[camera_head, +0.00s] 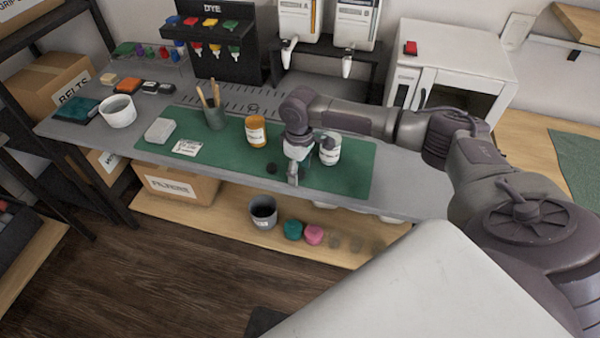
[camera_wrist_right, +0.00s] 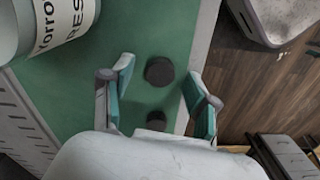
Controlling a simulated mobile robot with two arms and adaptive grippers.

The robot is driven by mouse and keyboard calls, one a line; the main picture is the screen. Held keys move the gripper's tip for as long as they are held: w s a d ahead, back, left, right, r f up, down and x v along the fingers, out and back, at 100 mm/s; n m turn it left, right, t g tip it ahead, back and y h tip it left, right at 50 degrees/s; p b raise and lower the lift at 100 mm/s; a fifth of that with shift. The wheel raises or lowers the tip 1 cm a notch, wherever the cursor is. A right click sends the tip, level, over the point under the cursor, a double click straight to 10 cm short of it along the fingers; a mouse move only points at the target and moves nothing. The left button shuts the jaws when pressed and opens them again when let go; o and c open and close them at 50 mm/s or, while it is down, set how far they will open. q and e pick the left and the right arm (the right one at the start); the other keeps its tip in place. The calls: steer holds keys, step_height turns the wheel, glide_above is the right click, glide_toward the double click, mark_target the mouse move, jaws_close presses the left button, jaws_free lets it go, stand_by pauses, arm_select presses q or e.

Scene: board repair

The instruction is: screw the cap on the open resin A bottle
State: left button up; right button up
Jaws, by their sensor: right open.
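Two dark round caps lie on the green mat in the right wrist view: a larger-looking one (camera_wrist_right: 159,71) and one closer to my palm (camera_wrist_right: 156,120), partly hidden. In the head view one dark cap (camera_head: 272,169) shows left of my right gripper (camera_head: 293,176). That gripper points down over the mat, its fingers (camera_wrist_right: 163,88) spread apart with nothing held. A white labelled bottle (camera_head: 329,152) stands right of it; a labelled bottle (camera_wrist_right: 50,25) with "RES" legible fills the wrist view's upper left. An amber labelled jar (camera_head: 256,133) stands left of the gripper. I cannot tell which is resin A. My left gripper is out of view.
The green mat (camera_head: 225,165) also holds a brush cup (camera_head: 215,115), a grey block (camera_head: 160,131) and a card (camera_head: 187,148). Dispensers (camera_head: 355,25) and a white cabinet (camera_head: 455,65) stand behind. A dark bucket (camera_head: 263,213) sits on the lower shelf. The mat's front strip is mostly clear.

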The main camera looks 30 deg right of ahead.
mark_target(299, 172)
steer(key=c, duration=0.8)
steer(key=shift+r, duration=0.1)
steer(key=shift+r, duration=0.2)
step_height(299, 172, up, 3)
steer(key=shift+r, duration=0.2)
steer(key=s+a+r, duration=0.1)
steer(key=s+r, duration=0.1)
steer(key=s, duration=0.1)
steer(key=s+r, duration=0.2)
steer(key=s, duration=0.2)
steer(key=s+a+r, duration=0.1)
steer(key=s+r, duration=0.2)
steer(key=s, duration=0.1)
steer(key=shift+s+a, duration=0.2)
steer(key=shift+a, duration=0.15)
